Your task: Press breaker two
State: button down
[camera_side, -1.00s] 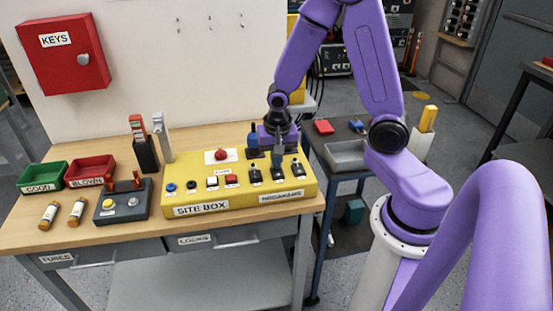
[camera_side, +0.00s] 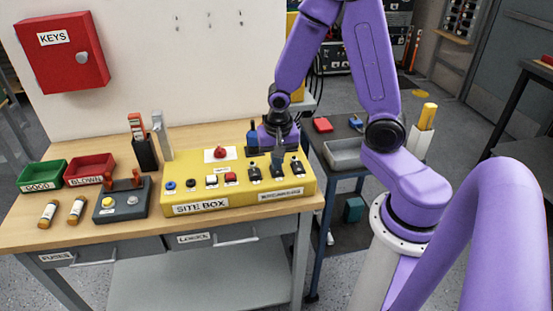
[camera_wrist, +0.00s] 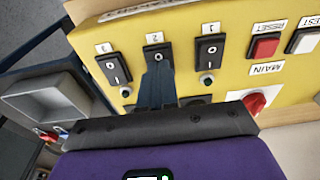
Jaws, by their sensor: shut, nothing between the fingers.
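Breaker two (camera_wrist: 157,52) is a black rocker switch marked "2" on the yellow site box (camera_wrist: 140,30), between breaker three (camera_wrist: 114,70) and breaker one (camera_wrist: 208,50). In the side view breaker two (camera_side: 277,172) is the middle of the three black switches at the box's right end. My gripper (camera_wrist: 157,68) is shut and empty. Its fingertips overlap the near part of breaker two in the wrist view; I cannot tell whether they touch or press it. In the side view my gripper (camera_side: 278,162) points down at this switch. Breaker two's lamp is hidden behind the fingers.
Small green lamps show beside breaker three (camera_wrist: 125,91) and breaker one (camera_wrist: 208,80). The red main knob (camera_wrist: 255,103) and red reset button (camera_wrist: 265,46) are close by.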

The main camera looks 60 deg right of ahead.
notch_tip(320, 180, up, 14)
jog(key=s+a, duration=0.1)
dwell(0.9)
jog(key=shift+a, duration=0.1)
jog(key=shift+w+d+f+m, duration=0.1)
jog(key=shift+w+d+m, duration=0.05)
jog(key=shift+m, duration=2.85)
jog(key=shift+w+d+r+m, duration=0.1)
jog(key=shift+w+d+m, duration=0.1)
jog(key=shift+m, duration=2.8)
jog(key=shift+w+d+f+m, duration=0.1)
jog(key=shift+d+m, duration=0.05)
jog(key=shift+m, duration=2.85)
